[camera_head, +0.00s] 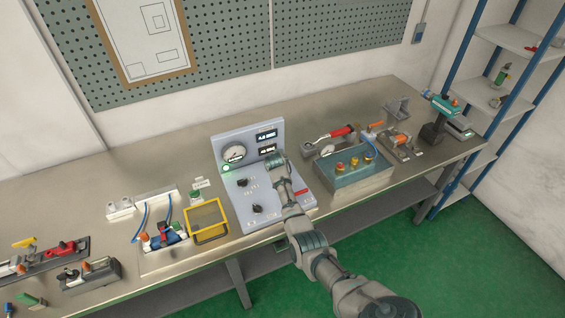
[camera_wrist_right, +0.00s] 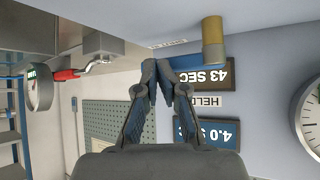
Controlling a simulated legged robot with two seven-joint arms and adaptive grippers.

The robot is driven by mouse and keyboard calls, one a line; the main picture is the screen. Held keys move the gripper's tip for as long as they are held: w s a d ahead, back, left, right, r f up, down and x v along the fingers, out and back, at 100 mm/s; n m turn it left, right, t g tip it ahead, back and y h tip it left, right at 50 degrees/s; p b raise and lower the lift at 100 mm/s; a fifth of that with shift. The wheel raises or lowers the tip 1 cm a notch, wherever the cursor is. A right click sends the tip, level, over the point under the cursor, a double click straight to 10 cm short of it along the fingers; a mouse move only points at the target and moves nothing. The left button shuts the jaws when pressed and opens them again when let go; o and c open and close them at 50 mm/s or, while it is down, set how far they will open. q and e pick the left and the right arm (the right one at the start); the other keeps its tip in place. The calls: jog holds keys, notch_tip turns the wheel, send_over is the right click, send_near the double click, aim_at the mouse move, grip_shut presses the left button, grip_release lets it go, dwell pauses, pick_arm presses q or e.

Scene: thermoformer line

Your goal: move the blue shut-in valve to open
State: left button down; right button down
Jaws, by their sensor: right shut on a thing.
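The grey test panel (camera_head: 262,205) stands on the bench with a round gauge (camera_head: 233,153), two lit displays and black knobs. My right gripper (camera_head: 277,160) is at the panel's right side, just below the displays. In the right wrist view the gripper (camera_wrist_right: 158,72) has its fingers drawn together in front of the panel face, with dark blue showing between and along them. A brass cylinder (camera_wrist_right: 213,42) sticks out beside the fingertips. My left gripper is not in view.
A yellow-framed box (camera_head: 207,221) and a tray with blue and red fittings (camera_head: 165,238) stand left of the panel. A teal box with knobs (camera_head: 352,172) and a red-handled tool (camera_head: 334,134) are to its right. A pegboard wall rises behind.

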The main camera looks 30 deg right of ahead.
jog(key=shift+s+a+r, duration=0.15)
jog(key=shift+a+r, duration=0.1)
jog(key=shift+a, duration=0.2)
jog(key=s+d+v, duration=0.1)
jog(key=v, duration=0.9)
jog(key=shift+a, duration=0.3)
jog(key=shift+s+d, duration=0.1)
